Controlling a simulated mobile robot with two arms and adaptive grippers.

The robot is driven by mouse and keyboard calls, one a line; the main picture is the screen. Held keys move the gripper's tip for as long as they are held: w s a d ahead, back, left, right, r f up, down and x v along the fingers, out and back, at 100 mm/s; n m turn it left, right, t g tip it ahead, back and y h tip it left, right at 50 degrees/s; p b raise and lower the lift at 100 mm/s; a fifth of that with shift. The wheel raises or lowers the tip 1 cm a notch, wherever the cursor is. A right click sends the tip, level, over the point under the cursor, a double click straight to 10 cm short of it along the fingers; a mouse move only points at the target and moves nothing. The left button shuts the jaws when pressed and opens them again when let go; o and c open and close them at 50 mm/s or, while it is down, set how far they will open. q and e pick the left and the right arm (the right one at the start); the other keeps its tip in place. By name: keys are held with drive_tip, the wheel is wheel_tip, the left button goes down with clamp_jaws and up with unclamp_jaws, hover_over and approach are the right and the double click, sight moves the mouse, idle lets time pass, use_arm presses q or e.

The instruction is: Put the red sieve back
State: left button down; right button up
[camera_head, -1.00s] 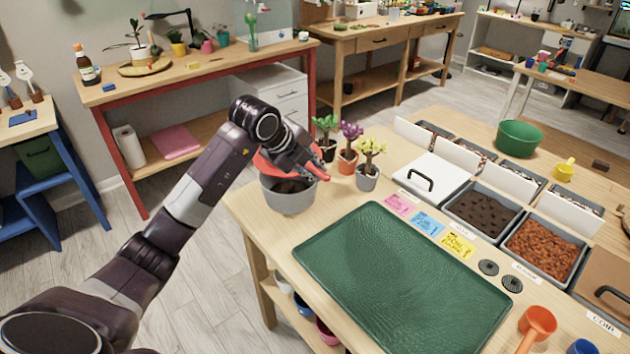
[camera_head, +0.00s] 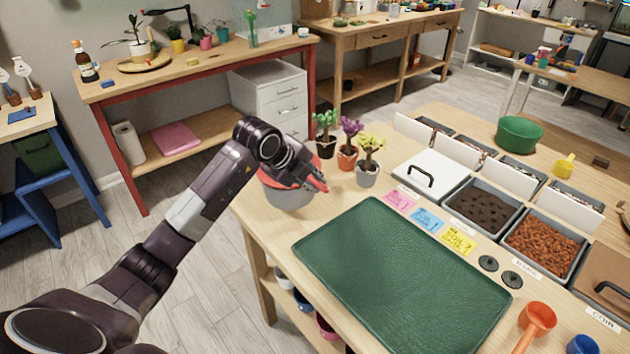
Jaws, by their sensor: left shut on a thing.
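The red sieve (camera_head: 273,183) is at the grey pot (camera_head: 289,198) on the left end of the workbench, over its opening. Much of the sieve is hidden behind my left gripper (camera_head: 315,182). The left gripper is shut on the sieve, with red showing around its fingertips. I cannot tell whether the sieve rests on the pot's rim or hangs just above it. My right gripper is not in view.
Three small potted plants (camera_head: 350,158) stand close behind the gripper. A green mat (camera_head: 400,275) lies in front, bare. Bins of soil (camera_head: 484,208) and bark (camera_head: 543,247) and a lidded white bin (camera_head: 437,172) stand to the right. An orange scoop (camera_head: 537,318) lies at the front right.

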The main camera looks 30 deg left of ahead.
use_arm(q)
drive_tip(key=c, duration=1.9)
unclamp_jaws()
drive_tip(key=shift+c, duration=0.2)
drive_tip(key=shift+r, duration=0.25)
drive_tip(key=v, duration=1.2)
drive_tip(key=shift+r+b, duration=0.4)
drive_tip(key=shift+r, duration=0.05)
